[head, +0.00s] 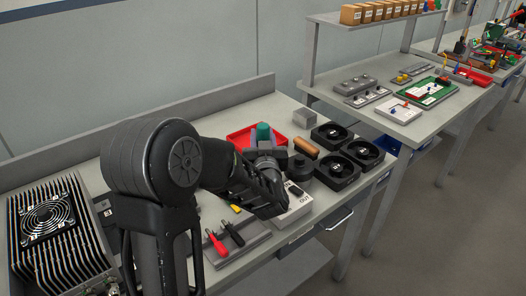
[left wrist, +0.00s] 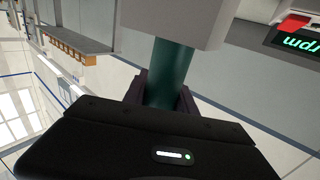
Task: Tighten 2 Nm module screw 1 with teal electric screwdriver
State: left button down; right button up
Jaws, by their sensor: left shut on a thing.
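The teal electric screwdriver (head: 263,131) stands roughly upright in my left gripper (head: 266,155), its teal top showing above the fingers. In the left wrist view, the teal shaft (left wrist: 170,72) is between the two dark fingers (left wrist: 163,96), with a grey block (left wrist: 178,18) at the picture's top. A white module with an OUT label (head: 294,212) lies in front of and below the gripper, partly covered by my arm. The screwdriver's tip and the module screw are hidden, so I cannot tell whether they touch. My right gripper is not in view.
Several black fans (head: 338,170) sit right of the gripper, near a brown cylinder (head: 306,147) and a grey block (head: 304,118). A red tray (head: 238,139) lies behind the gripper. A finned unit (head: 60,240) stands left.

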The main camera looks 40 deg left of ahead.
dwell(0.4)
